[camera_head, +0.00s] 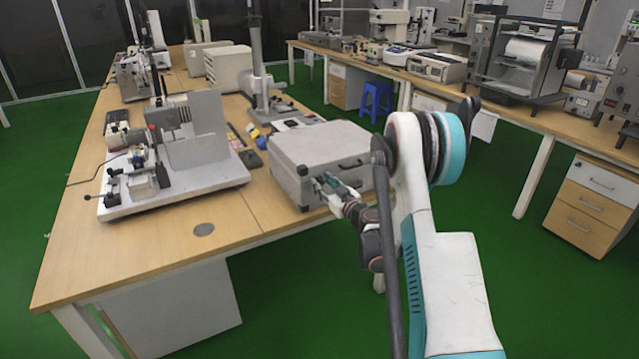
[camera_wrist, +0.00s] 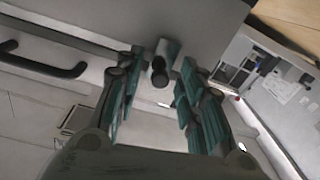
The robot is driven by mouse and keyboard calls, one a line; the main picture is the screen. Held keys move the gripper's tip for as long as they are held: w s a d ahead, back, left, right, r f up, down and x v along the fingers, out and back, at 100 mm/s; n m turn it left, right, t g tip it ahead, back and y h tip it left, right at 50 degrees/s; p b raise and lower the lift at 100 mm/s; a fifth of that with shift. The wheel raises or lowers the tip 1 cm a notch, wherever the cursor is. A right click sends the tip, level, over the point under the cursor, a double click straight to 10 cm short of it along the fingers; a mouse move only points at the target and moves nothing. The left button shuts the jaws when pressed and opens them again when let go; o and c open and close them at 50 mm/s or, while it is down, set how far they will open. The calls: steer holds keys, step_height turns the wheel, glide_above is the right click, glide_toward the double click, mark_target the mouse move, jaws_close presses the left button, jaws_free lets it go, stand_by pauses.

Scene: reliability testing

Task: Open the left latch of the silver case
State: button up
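The closed silver case (camera_head: 310,145) lies flat on the wooden table near its right edge. It also shows in the wrist view (camera_wrist: 180,20). Its black handle (camera_head: 350,163) is on the front face, and the handle shows at the left in the wrist view (camera_wrist: 40,58). The left latch (camera_wrist: 161,68) is a small grey piece with a dark round end. My gripper (camera_head: 325,184) is at the left part of the case's front face. In the wrist view my gripper (camera_wrist: 160,88) is open, with its green-padded fingers apart on either side of the latch. In the head view my fingers cover the latch.
A white-based test rig (camera_head: 175,180) stands left of the case. A microscope-like stand (camera_head: 262,80) and small items are behind it. The front left tabletop (camera_head: 130,240) is clear. A second bench (camera_head: 480,90) with instruments runs along the right, across green floor.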

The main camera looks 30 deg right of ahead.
mark_target(322, 184)
jaws_close()
steer(key=shift+s+f+n+t+y, duration=0.15)
steer(key=shift+f+t, duration=0.3)
steer(key=shift+t, duration=0.7)
steer(key=shift+s+f+n+t+y, duration=0.1)
steer(key=shift+s+f+t+y, duration=0.3)
steer(key=shift+t, duration=0.7)
steer(key=shift+s+f+n+t+h, duration=0.1)
steer(key=shift+f+t, duration=0.45)
steer(key=shift+t, duration=0.6)
jaws_free()
